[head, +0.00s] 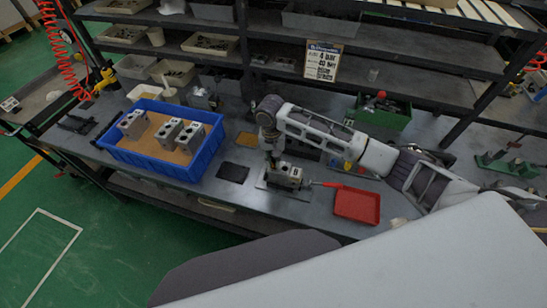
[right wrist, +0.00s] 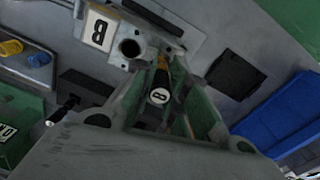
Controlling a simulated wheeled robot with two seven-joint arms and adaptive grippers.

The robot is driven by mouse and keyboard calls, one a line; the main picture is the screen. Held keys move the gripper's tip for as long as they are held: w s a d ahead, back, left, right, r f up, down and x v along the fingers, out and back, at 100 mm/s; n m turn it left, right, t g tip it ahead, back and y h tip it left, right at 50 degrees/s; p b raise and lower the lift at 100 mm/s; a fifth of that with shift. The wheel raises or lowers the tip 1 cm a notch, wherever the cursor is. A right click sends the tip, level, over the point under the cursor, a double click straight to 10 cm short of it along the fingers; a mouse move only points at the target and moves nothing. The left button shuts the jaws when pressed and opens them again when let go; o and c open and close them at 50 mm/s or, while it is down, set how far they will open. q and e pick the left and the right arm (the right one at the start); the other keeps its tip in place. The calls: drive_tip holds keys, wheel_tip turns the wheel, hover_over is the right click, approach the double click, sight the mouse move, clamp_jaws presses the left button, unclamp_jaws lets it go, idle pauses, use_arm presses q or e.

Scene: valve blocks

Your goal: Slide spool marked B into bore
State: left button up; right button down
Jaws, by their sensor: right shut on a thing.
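The valve block (head: 285,176) stands on the bench in the head view, with a white label marked B on its side. In the right wrist view the block (right wrist: 150,25) is at the top, its B label to the left and a round dark bore facing the camera. My right gripper (head: 271,154) is just above the block. In the right wrist view its fingers (right wrist: 162,78) are shut on the spool (right wrist: 158,97), whose white end cap is marked B. The spool appears beside the open bore; its far end is partly hidden, and I cannot tell whether it touches the block. My left gripper is not in view.
A blue bin (head: 110,151) with several valve blocks stands to the left. A red tray (head: 357,206) lies to the right of the block, near a red-handled tool (head: 328,185). A dark mat (head: 233,172) lies left of the block. A green bin (head: 384,112) is behind my right arm.

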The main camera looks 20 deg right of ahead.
drive_tip(key=shift+f, duration=1.1)
idle(0.3)
drive_tip(key=c, duration=1.3)
unclamp_jaws()
drive_tip(key=shift+c, duration=0.2)
drive_tip(key=shift+r, duration=0.15)
drive_tip(key=r, duration=1.1)
drive_tip(key=shift+w+a+r, duration=0.15)
drive_tip(key=shift+a+r, duration=0.05)
drive_tip(key=shift+r, duration=0.15)
drive_tip(key=shift+f, duration=0.1)
